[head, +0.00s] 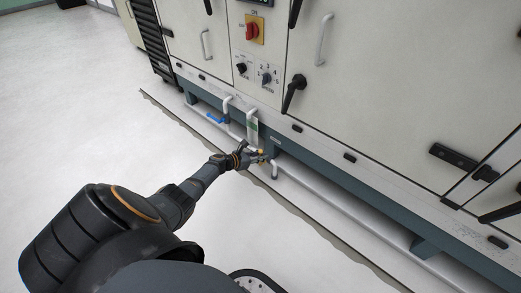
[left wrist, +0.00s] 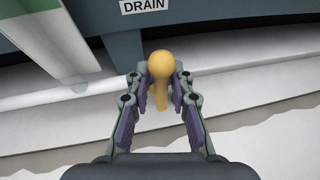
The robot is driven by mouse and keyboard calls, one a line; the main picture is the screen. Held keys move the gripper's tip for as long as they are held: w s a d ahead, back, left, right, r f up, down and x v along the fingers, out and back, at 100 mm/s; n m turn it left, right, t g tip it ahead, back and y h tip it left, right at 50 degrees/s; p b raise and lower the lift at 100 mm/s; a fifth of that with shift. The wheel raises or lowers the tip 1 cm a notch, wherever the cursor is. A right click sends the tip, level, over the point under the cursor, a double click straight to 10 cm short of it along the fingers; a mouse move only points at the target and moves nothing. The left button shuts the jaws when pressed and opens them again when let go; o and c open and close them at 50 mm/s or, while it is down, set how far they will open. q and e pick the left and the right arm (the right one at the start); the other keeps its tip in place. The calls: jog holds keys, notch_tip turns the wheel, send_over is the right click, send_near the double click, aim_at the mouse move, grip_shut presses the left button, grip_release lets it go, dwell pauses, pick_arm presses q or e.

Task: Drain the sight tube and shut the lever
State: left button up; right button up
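My left gripper (head: 262,157) is low at the front of the machine, at a small yellow-knobbed lever (head: 260,151). In the left wrist view the yellow knob (left wrist: 160,64) sits between the fingertips (left wrist: 162,82), with its stem pointing toward the palm. The fingers are drawn in close on both sides of it and appear to touch it. The sight tube (head: 252,130), with a pale, green-marked strip, stands just up and left of the gripper. The strip's green edge also shows in the left wrist view (left wrist: 22,12). My right gripper is out of view.
A "DRAIN" label (left wrist: 143,5) is on the dark frame above the knob. A blue lever (head: 215,118) sits on the pipe to the left. A white pipe (head: 330,199) runs along the machine's base. The pale floor (head: 110,140) in front is clear.

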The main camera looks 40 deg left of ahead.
pick_arm(q)
jog(key=shift+o, duration=0.8)
jog(key=shift+s, duration=0.15)
jog(key=v, duration=1.1)
jog(key=shift+s+r, duration=0.15)
jog(key=shift+s, duration=0.15)
jog(key=shift+a, duration=0.15)
